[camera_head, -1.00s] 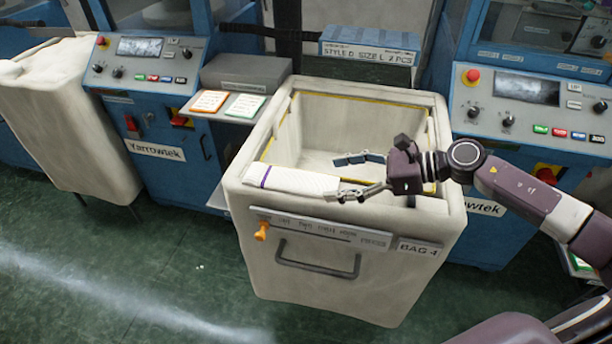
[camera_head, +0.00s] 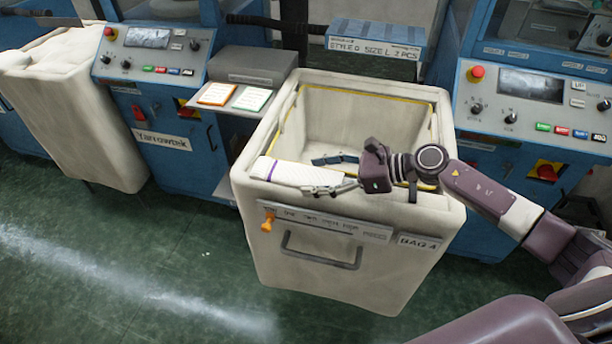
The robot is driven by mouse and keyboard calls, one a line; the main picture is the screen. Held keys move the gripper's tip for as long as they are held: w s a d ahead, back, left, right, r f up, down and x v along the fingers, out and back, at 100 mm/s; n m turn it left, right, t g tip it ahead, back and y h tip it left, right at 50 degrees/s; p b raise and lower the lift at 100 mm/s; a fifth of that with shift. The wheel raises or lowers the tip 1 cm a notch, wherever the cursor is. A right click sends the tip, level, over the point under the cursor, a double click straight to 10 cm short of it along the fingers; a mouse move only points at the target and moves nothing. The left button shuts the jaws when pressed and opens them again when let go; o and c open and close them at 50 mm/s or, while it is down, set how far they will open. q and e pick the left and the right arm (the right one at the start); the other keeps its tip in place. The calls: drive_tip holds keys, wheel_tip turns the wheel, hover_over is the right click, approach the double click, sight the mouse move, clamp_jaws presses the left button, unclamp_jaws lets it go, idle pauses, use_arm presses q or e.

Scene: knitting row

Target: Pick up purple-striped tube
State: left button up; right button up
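The purple-striped tube (camera_head: 290,173), white with a purple band near its left end, lies along the near rim of the cream fabric bin (camera_head: 350,270) marked BAG 4. My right gripper (camera_head: 310,176) comes in from the right and is open. One finger is on the bin's inner side of the tube and the other on the near, outer side, so the fingers straddle its right part. A gap shows between the inner finger and the tube; whether the outer finger touches it, I cannot tell. My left gripper is not in view.
The bin's inside looks empty. Blue machines with control panels (camera_head: 155,52) (camera_head: 525,100) stand behind on both sides. Orange and green cards (camera_head: 252,99) lie on a shelf at left. Another covered cream bin (camera_head: 75,110) stands far left. The green floor in front is clear.

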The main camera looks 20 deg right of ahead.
drive_tip(key=c, duration=0.6)
